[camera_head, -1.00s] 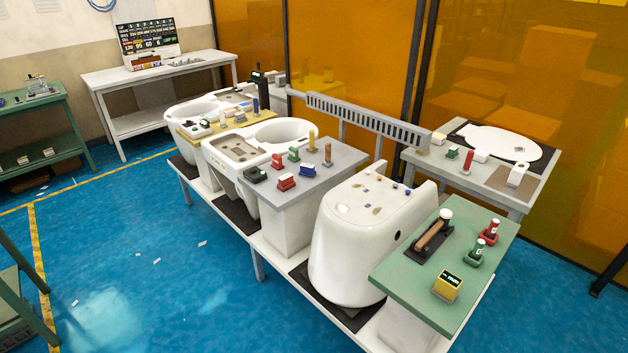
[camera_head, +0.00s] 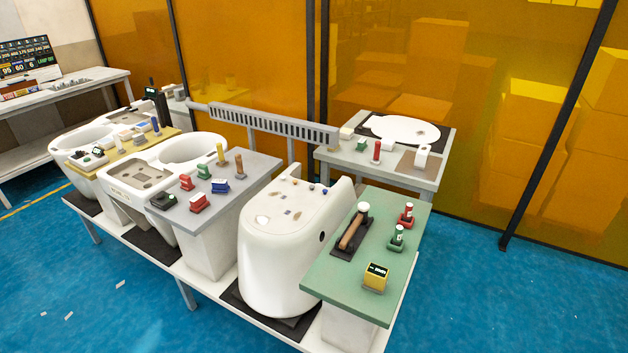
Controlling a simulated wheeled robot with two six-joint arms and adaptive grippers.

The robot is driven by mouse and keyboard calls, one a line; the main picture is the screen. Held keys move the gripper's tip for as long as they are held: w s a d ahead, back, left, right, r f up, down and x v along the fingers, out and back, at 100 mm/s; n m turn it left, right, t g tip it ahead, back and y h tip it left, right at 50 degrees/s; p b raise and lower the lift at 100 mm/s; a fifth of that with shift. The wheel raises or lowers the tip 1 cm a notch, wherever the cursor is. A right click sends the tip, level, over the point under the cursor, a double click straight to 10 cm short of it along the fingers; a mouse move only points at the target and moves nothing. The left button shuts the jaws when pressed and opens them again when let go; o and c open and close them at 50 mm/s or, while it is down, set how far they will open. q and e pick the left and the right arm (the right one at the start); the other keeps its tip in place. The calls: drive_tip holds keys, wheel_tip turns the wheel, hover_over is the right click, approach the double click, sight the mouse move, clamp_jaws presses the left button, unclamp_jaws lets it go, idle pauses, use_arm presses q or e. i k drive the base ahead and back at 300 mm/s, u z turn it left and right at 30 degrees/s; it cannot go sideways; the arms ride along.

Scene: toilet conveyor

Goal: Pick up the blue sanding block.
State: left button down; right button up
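A small blue block (camera_head: 220,186) sits on the grey tabletop (camera_head: 238,203) in the middle of the head view, and seems to be the blue sanding block. Neither of my grippers shows in the head view.
A white toilet body (camera_head: 270,250) stands right of the grey top. A green-topped stand (camera_head: 335,285) at the front right holds a yellow device (camera_head: 375,277) and a wooden-handled tool (camera_head: 353,231). A grey rail (camera_head: 270,126) runs behind. Blue floor (camera_head: 100,290) is mostly open at front left.

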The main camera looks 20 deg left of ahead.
sight(218, 186)
drive_tip(key=z, duration=0.4)
drive_tip(key=i, duration=0.95)
drive_tip(key=u, duration=1.2)
